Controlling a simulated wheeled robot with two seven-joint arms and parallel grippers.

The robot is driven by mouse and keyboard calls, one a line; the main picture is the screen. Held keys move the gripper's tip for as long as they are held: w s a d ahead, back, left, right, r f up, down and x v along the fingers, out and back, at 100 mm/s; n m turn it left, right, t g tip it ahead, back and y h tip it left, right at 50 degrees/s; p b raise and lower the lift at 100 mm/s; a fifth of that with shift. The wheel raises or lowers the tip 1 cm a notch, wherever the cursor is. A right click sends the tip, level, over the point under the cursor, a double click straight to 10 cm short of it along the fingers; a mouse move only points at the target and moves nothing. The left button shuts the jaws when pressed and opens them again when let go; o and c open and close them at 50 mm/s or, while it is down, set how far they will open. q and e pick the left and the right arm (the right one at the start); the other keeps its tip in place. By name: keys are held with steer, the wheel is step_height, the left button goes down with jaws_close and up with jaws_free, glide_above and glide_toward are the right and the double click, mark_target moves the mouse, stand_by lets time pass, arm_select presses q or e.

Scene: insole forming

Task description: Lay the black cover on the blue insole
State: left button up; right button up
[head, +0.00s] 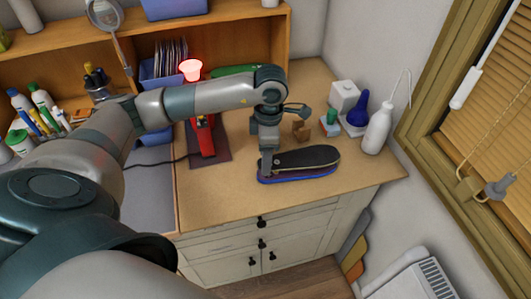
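The black cover (312,157) is a long, dark, rounded sole shape near the front right of the wooden worktop. The blue insole (300,180) shows as a blue and purple edge just below it, at the worktop's front. The cover overlaps the insole and looks shifted slightly up and right of it; whether they touch fully is unclear. My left gripper (266,170) points down at the cover's left end. Its fingers look close together on that end, and they partly hide it. My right gripper is not in view.
A red tool (204,135) stands on a dark mat left of the cover. A white bottle (377,130), a blue bulb (357,112) and small blocks (302,130) stand behind and to the right. The worktop (225,190) is clear at the front left.

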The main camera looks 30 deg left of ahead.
arm_select(q)
steer(key=shift+f+b, duration=0.55)
steer(key=shift+f, duration=0.4)
steer(key=shift+f+b, duration=0.65)
steer(key=shift+b, duration=0.05)
steer(key=o, duration=1.7)
steer(key=shift+c, duration=0.2)
